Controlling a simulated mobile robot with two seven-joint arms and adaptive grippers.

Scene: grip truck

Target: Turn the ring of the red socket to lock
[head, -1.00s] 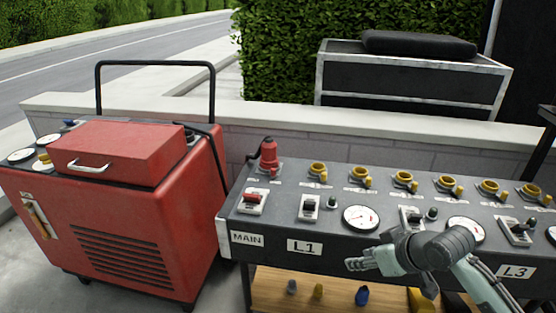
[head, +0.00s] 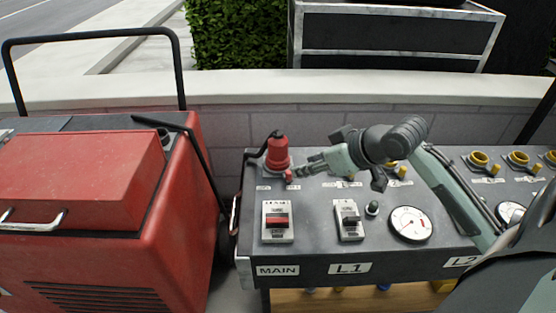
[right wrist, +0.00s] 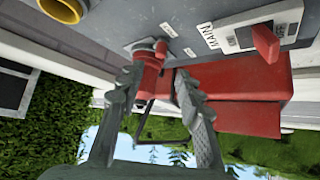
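The red socket (head: 277,153) stands upright at the back left corner of the grey panel, with a dark cable bending off its top. A small red knob (head: 288,175) sticks out at its base. My right gripper (head: 302,170) is just right of the socket, pointing left at its lower part. In the right wrist view the red socket (right wrist: 149,72) lies beyond and between the spread fingers of the right gripper (right wrist: 155,85). The fingers are open; I cannot tell whether one touches the socket. My left gripper is not in view.
The panel (head: 325,262) carries a MAIN switch with a red lever (head: 277,221), an L1 switch (head: 350,219), a dial (head: 411,223) and several yellow sockets (head: 479,158). A red wheeled unit (head: 80,180) with a black handle stands left. A low wall runs behind.

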